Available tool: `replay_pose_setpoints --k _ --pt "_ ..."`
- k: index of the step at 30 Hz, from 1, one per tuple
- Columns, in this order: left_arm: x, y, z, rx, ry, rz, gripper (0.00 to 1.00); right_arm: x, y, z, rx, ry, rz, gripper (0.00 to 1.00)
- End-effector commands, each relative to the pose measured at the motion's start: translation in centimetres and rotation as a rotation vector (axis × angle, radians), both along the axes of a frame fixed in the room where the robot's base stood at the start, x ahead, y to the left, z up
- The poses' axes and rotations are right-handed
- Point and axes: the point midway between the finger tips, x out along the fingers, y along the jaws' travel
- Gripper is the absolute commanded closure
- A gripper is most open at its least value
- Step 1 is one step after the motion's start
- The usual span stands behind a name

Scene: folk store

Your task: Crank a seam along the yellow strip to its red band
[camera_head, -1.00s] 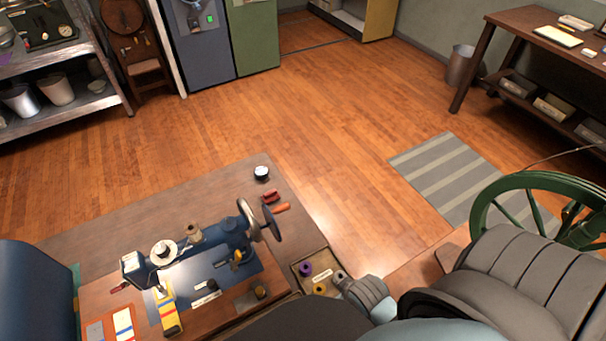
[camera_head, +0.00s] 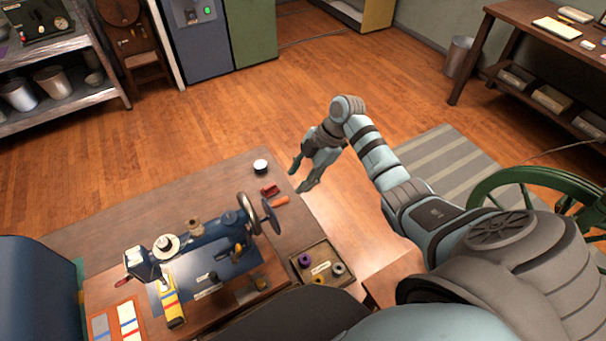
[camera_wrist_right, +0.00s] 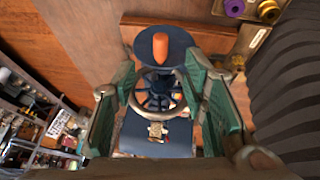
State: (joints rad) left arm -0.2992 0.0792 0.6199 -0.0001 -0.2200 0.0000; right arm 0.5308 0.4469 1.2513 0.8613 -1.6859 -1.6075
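A blue sewing machine (camera_head: 190,243) stands on a wooden table. At the machine's right end are a spoked handwheel (camera_head: 248,213) and a dark disc (camera_head: 271,217) with an orange handle (camera_head: 281,201). My right gripper (camera_head: 298,180) is open and empty, above and just beyond the handle. In the right wrist view the orange handle (camera_wrist_right: 160,46) shows ahead, between the spread fingers (camera_wrist_right: 162,85) and apart from them. My left gripper is out of view.
A tray of spools (camera_head: 318,268) sits on the table's near right. A small white-topped jar (camera_head: 260,167) and a red object (camera_head: 269,190) stand near the handle. A green spoked wheel (camera_head: 478,190) is at right. Wooden floor lies open beyond the table.

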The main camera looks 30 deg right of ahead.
Motion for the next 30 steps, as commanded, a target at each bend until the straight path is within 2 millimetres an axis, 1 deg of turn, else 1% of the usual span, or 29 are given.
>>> replay_pose_setpoints --k 6,13,15,23,24,25,30 --pt "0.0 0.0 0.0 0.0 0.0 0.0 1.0 0.2 1.0 -2.2 -0.001 0.004 -0.002 0.6" --pt "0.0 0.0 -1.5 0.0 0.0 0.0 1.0 0.7 2.2 -4.9 -0.002 0.002 -0.003 0.6" --pt "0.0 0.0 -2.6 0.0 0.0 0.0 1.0 0.9 2.6 -5.9 -0.002 0.0 -0.003 0.6" --pt "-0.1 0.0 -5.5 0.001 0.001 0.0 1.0 1.4 3.9 -8.8 -0.002 0.001 -0.002 0.6" --pt "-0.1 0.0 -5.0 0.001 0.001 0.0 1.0 1.3 3.8 -8.3 -0.002 0.001 -0.003 0.6" --pt "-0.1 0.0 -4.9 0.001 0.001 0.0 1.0 1.3 3.9 -8.3 -0.002 0.001 -0.003 0.6" --pt "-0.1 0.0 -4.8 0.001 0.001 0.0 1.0 1.4 4.0 -8.4 -0.003 0.002 -0.003 0.6"
